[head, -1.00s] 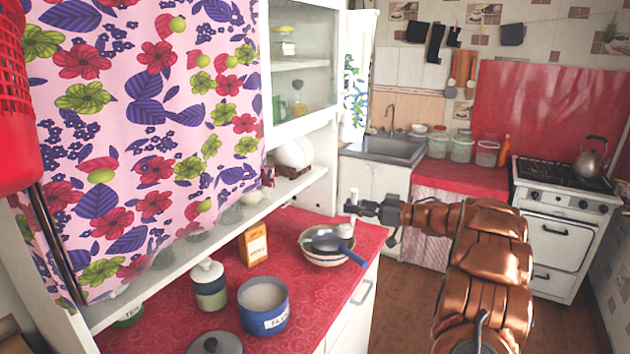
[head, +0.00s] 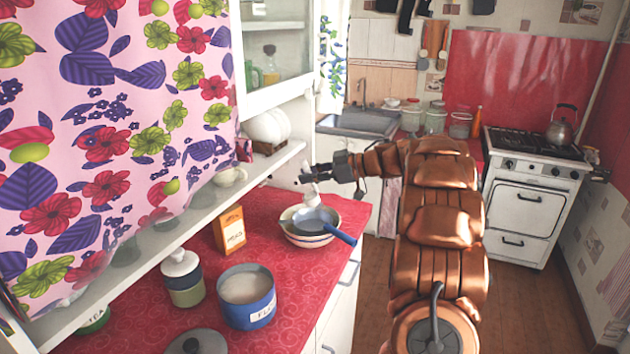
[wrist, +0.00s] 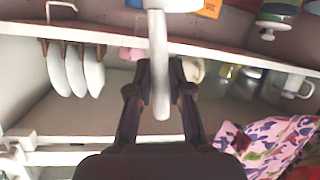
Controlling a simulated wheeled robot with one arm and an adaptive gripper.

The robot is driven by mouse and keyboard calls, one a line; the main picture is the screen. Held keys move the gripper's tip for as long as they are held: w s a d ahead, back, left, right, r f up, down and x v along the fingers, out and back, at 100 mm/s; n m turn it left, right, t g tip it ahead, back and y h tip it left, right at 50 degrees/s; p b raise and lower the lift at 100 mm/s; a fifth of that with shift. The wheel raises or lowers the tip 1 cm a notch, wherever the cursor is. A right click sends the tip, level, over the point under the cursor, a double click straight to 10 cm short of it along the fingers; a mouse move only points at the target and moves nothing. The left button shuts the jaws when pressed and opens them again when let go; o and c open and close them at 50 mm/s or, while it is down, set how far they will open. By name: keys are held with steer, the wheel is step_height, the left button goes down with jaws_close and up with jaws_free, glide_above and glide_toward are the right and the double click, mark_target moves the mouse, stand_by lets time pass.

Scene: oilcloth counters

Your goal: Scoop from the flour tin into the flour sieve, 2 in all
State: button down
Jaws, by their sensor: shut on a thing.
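The flour tin (head: 247,303) is blue with a white label and stands open on the red counter, pale flour showing inside. The flour sieve (head: 317,220) has a grey-blue bowl and a blue handle pointing right; it rests in a striped bowl (head: 309,240) behind and right of the tin. My gripper (head: 322,177) is above the sieve, shut on a white scoop (head: 311,192) that hangs down toward the sieve's back rim. The scoop's pale handle (wrist: 158,60) stands between the fingers (wrist: 160,88) in the wrist view. What the scoop holds cannot be seen.
An orange box (head: 230,231), a lidded striped jar (head: 183,280) and a grey lid (head: 197,342) are near the tin. A shelf (head: 200,215) with a flowered curtain (head: 110,120) overhangs the counter's left side. Red counter is clear between tin and bowl.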

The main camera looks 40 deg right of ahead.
steer(key=w+a+f+n+g+h+p, duration=0.1)
steer(key=a+f+n+g+h+p, duration=0.2)
steer(key=a+f+h, duration=0.2)
steer(key=shift+w+a+n+g+h, duration=0.2)
steer(key=shift+a+n+g+h, duration=0.2)
steer(key=shift+h, duration=1.4)
steer(key=shift+f, duration=0.1)
steer(key=shift+y, duration=0.3)
